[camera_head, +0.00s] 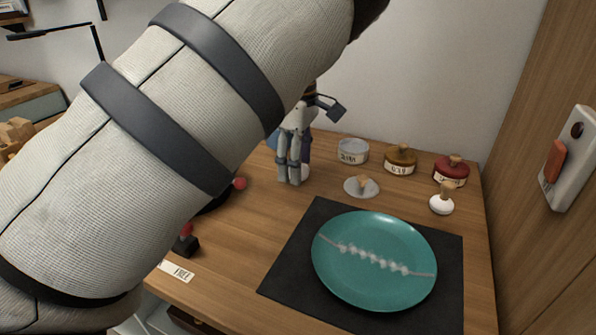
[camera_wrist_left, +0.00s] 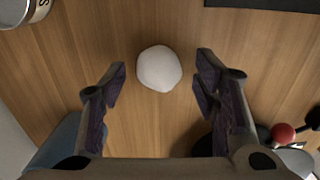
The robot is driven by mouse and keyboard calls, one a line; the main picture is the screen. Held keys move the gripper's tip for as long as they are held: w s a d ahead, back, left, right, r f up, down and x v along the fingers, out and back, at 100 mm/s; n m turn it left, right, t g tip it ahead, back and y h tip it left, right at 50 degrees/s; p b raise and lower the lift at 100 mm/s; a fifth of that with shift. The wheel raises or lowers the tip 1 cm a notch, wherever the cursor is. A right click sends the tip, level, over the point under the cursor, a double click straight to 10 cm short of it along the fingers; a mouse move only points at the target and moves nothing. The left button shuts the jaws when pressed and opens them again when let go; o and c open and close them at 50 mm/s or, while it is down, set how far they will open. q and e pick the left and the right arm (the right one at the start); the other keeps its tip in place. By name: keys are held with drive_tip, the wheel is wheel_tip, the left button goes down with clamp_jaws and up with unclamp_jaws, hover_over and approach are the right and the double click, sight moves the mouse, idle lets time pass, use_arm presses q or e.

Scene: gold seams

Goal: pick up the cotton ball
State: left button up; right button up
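The cotton ball (camera_wrist_left: 159,68) is white and round and lies on the wooden table in the left wrist view. In the head view only a small white part of it (camera_head: 306,172) shows, behind my left gripper. My left gripper (camera_head: 290,182) points down over the table. In the left wrist view its two dark fingers (camera_wrist_left: 160,80) are spread apart, with the ball centred between and slightly beyond the tips; no contact shows. My right gripper is in neither view.
A teal plate (camera_head: 350,285) with a pale seam lies on a black mat (camera_head: 448,300). Labelled jars, a clear one (camera_head: 353,151), a brown one (camera_head: 400,160) and a red one (camera_head: 451,171), stand behind. A white-based knobbed tool (camera_head: 441,204) stands right.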

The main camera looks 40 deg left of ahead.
use_arm(q)
drive_tip(key=c, duration=0.6)
drive_tip(key=shift+r, duration=0.25)
wheel_tip(320, 180, up, 3)
drive_tip(key=shift+w, duration=0.1)
drive_tip(key=s+d+r, duration=0.1)
drive_tip(key=s+r, duration=0.2)
drive_tip(key=s, duration=0.1)
drive_tip(key=s+d+r+p, duration=0.1)
drive_tip(key=s+d+r, duration=0.1)
drive_tip(key=s+r, duration=0.1)
drive_tip(key=s+d+r+p, duration=0.1)
drive_tip(key=s+d+r, duration=0.1)
drive_tip(key=s, duration=0.4)
drive_tip(key=shift+s+d+r, duration=0.1)
drive_tip(key=shift+r, duration=0.7)
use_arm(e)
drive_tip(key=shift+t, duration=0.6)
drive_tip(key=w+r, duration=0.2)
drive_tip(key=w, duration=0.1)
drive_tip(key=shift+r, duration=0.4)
use_arm(q)
drive_tip(key=shift+o, duration=0.2)
